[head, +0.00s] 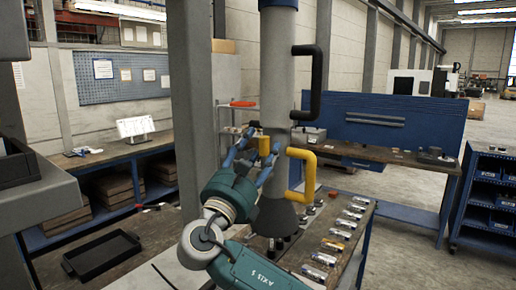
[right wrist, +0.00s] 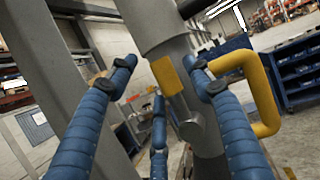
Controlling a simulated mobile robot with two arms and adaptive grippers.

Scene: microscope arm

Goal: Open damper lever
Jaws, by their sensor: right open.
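A grey vertical column (head: 278,100) stands on the bench. A small yellow lever (head: 264,145) sits low on its side; in the right wrist view, the lever (right wrist: 166,75) is a flat yellow block beside a short grey boss (right wrist: 193,128). I take it for the damper lever. My right gripper (head: 252,149) is at the column with blue fingers spread. In its wrist view, the gripper (right wrist: 162,80) is open and empty, with the lever between the fingertips but apparently beyond them; contact cannot be told. My left gripper is out of view.
A yellow handle (head: 302,174) sticks out right of the lever, close to a right gripper finger. A black handle (head: 312,85) is above. Several small cylinders (head: 335,246) lie on the bench. A grey post (head: 192,100) stands left; a black tray (head: 105,258) lies front left.

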